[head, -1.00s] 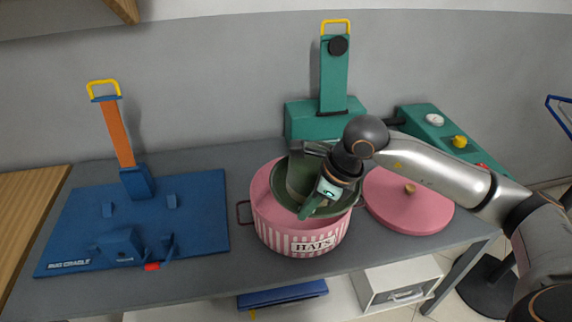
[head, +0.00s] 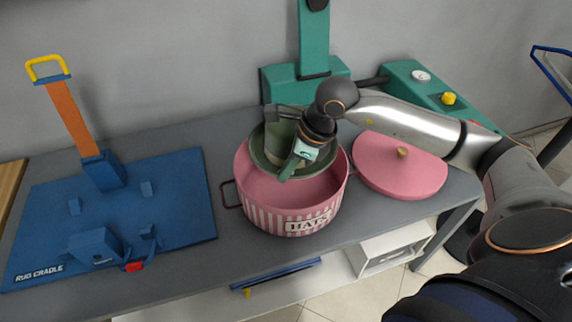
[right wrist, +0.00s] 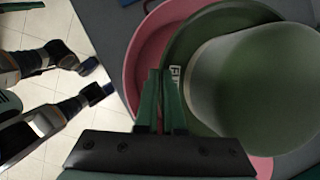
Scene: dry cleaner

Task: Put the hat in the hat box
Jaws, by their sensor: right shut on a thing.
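The green hat (head: 258,158) is tilted at the mouth of the round pink hat box (head: 258,212), toward its back. In the right wrist view the hat's pale green crown (right wrist: 265,85) and darker brim show large, with the pink box rim (right wrist: 136,55) beside them. My right gripper (head: 287,172) is shut on the hat's brim, over the box; its green fingers also show in the right wrist view (right wrist: 160,78). I cannot tell whether the hat touches the box floor. The box is open, with a "HATS" label on its front. My left gripper is not in view.
The pink lid (head: 415,178) with a wooden knob lies right of the box. A blue rug cradle (head: 170,215) is on the left. Green machines (head: 305,75) stand behind. A white drawer unit (head: 390,252) is below the grey table (head: 200,285).

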